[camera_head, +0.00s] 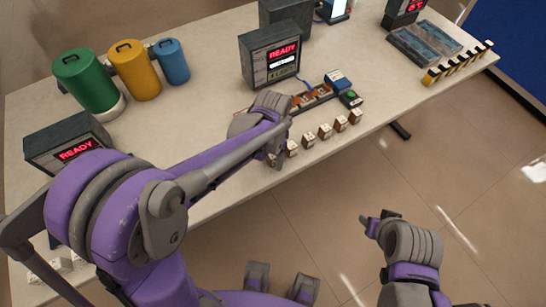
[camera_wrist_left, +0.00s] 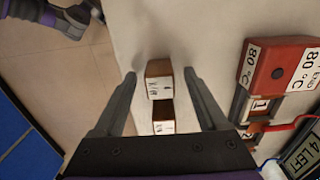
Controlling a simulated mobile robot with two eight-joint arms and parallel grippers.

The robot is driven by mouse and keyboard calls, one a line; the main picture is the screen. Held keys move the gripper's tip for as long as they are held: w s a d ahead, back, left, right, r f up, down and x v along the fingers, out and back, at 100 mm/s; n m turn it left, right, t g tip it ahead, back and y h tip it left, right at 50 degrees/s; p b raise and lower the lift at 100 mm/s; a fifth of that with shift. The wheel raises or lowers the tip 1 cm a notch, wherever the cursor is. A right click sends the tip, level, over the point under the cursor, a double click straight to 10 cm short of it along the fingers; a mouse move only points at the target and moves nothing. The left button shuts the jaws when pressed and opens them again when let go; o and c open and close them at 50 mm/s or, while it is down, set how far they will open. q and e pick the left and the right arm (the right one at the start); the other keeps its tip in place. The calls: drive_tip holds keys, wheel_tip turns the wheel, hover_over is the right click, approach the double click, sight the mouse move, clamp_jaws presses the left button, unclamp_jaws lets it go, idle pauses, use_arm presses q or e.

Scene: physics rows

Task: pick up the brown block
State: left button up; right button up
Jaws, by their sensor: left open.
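Several small brown blocks with white marked faces stand in a row along the table's front edge; one is the brown block (camera_head: 325,131) near the row's middle. They look alike, so I cannot tell which one is meant. My left gripper (camera_head: 276,158) is low at the left end of the row, partly hidden by its own arm. In the left wrist view its fingers (camera_wrist_left: 160,74) are open, with a brown block (camera_wrist_left: 158,80) between them, apart from both. A second block (camera_wrist_left: 163,115) stands closer to the palm. My right gripper (camera_head: 369,226) hangs off the table, its jaws unclear.
A grey READY device (camera_head: 268,60) and a tray (camera_head: 312,98) with orange parts are behind the row. Green (camera_head: 88,82), yellow (camera_head: 135,70) and blue (camera_head: 172,61) canisters stand at the back left. A black-and-yellow rack (camera_head: 458,63) is at the right. Bare tabletop lies left of the READY device.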

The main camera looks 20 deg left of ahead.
use_arm(q)
clamp_jaws()
drive_tip(key=shift+r, duration=0.1)
